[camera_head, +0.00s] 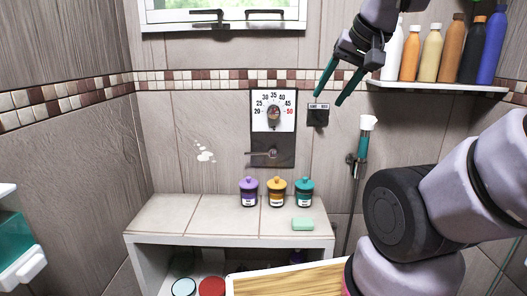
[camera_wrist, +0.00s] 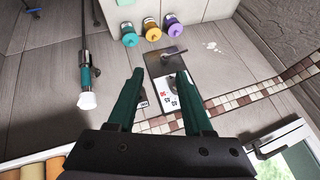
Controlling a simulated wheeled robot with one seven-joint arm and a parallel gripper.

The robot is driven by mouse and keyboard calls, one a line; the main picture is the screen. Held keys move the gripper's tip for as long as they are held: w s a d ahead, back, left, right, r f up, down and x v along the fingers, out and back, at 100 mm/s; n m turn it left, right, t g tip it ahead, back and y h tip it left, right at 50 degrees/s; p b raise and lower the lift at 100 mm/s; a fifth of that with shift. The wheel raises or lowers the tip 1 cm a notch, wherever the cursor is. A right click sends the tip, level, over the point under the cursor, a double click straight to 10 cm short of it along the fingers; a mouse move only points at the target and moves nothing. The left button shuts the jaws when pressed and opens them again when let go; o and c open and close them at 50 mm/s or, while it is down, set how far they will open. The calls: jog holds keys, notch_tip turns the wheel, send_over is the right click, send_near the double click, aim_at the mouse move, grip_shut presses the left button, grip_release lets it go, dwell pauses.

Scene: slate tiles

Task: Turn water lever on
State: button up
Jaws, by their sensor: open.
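The water lever (camera_head: 262,154) is a thin metal handle lying roughly horizontal on the dark lower part of the wall panel (camera_head: 287,155). It also shows in the wrist view (camera_wrist: 173,53), beyond the fingertips. Above it is a round temperature knob (camera_head: 273,113) on a white dial with numbers. My gripper (camera_head: 328,99) has dark green fingers, spread open and empty. In the head view it is up and to the right of the lever, near a small dark wall plate (camera_head: 318,117). In the wrist view my gripper (camera_wrist: 162,71) points toward the panel, apart from the lever.
A shower head (camera_head: 366,130) hangs on the wall right of the panel. A shelf (camera_head: 437,89) with several bottles is at upper right. Purple, yellow and teal jars and a green soap (camera_head: 303,224) stand on the tiled ledge (camera_head: 178,216) below.

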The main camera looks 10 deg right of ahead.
jog(key=shift+w+a, duration=0.1)
jog(key=shift+w, duration=0.3)
jog(key=c, duration=0.5)
jog(key=shift+g, duration=0.6)
jog(key=w, duration=0.3)
jog(key=w+a, duration=0.1)
jog(key=w, duration=0.1)
jog(key=shift+w+r, duration=0.1)
jog(key=shift+w, duration=0.3)
grip_shut()
jog(key=w+a+f+n+g+h, duration=0.1)
jog(key=w+a+f, duration=0.4)
jog(key=w, duration=0.5)
jog(key=w+a+f+g+h, duration=0.1)
jog(key=w+a+f, duration=0.4)
jog(key=w, duration=0.5)
jog(key=shift+w+a+f+n, duration=0.15)
jog(key=shift+w+a+n, duration=0.2)
jog(key=shift+a, duration=0.75)
